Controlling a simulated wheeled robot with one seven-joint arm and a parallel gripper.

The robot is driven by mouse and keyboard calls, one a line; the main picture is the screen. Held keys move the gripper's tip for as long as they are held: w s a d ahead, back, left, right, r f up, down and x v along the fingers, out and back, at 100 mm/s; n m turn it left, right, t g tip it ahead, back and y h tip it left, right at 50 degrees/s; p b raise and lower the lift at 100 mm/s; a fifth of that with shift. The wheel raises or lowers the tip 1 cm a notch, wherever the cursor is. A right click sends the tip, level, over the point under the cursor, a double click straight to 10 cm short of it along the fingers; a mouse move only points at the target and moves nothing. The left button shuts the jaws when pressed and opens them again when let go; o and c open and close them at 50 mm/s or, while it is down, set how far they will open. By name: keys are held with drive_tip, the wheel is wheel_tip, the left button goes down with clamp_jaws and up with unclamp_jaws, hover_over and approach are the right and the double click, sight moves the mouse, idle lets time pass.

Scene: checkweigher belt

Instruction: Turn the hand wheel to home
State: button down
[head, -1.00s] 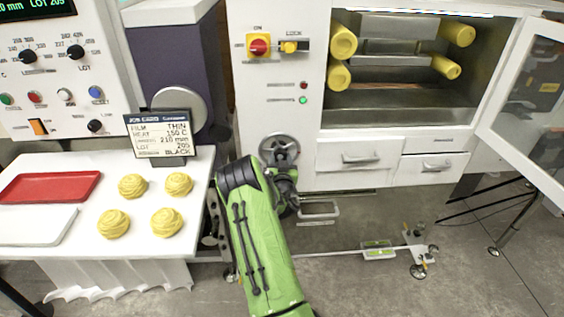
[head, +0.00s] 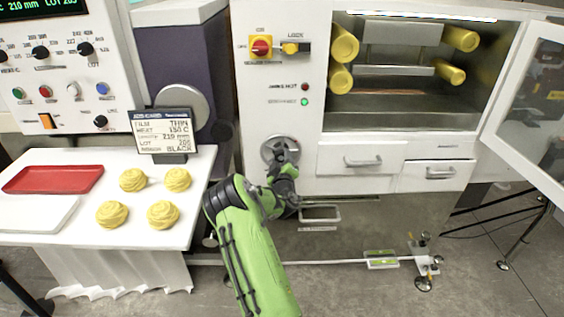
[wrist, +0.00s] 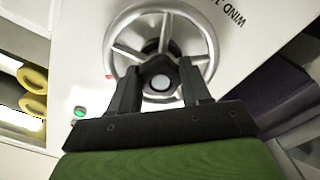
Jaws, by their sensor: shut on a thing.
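The hand wheel (head: 268,145) is a round metal wheel on the white machine front, left of the drawers. In the wrist view its silver rim (wrist: 128,18) and spokes show above and around my gripper (wrist: 160,78). The two dark fingers stand either side of the wheel's middle, shut on the hand wheel's hub part, which has a pale round centre. In the head view my gripper (head: 284,157) is at the wheel and covers its lower right part. A small red mark (wrist: 108,76) shows beside the rim.
A white table (head: 120,160) with a red tray (head: 52,179), pastries and a sign (head: 166,133) stands left of the arm. The cabinet's glass door (head: 535,95) hangs open at right. A drawer (head: 362,161) is right of the wheel.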

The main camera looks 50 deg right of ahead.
drive_tip(key=n, duration=0.4)
drive_tip(key=shift+n+p, duration=0.3)
drive_tip(key=shift+p, duration=0.1)
drive_tip(key=n+p, duration=0.1)
drive_tip(key=n, duration=0.3)
drive_tip(key=shift+r+n, duration=0.1)
drive_tip(key=shift+n, duration=0.3)
drive_tip(key=c, duration=0.5)
unclamp_jaws()
